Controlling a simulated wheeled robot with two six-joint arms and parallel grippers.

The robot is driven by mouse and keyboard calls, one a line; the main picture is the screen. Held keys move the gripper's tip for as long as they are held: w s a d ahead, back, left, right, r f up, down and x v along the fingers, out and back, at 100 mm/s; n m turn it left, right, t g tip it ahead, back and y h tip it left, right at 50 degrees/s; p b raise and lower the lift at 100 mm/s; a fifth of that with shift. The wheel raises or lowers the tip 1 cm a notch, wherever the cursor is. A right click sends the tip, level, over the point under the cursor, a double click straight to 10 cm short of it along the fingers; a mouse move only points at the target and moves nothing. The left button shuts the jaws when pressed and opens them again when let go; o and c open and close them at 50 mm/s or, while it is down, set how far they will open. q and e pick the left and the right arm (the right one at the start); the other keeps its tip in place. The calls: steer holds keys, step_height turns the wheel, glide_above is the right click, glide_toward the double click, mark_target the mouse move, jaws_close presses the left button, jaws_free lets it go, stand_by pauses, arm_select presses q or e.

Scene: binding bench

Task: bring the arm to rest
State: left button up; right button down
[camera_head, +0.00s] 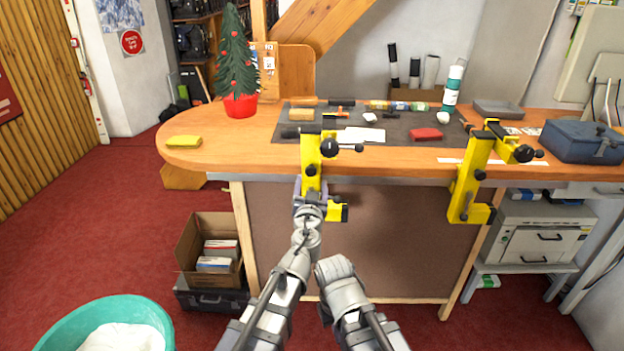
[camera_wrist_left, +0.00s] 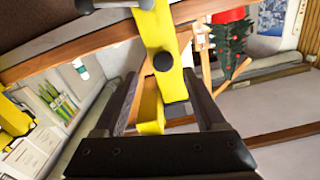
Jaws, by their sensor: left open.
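My left gripper (camera_head: 311,190) is in front of the bench's front edge, right at the left yellow clamp (camera_head: 311,150). In the left wrist view the gripper (camera_wrist_left: 160,88) is open, its two dark fingers spread on either side of the yellow clamp (camera_wrist_left: 158,30). I cannot tell whether a finger touches it. The clamp sits upright on the bench edge, and its lower part is partly hidden by my gripper. My other arm is folded low at the bottom centre, and its gripper does not show.
A second yellow clamp (camera_head: 466,190) grips the bench (camera_head: 390,172) edge further right. A red-potted little tree (camera_head: 240,105), yellow sponge-like block (camera_head: 184,141), dark mat (camera_head: 290,133) and blue box (camera_head: 582,142) are on top. A cardboard box (camera_head: 190,247) and teal tub (camera_head: 62,330) stand left below.

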arm_select(q)
steer(key=s, duration=0.3)
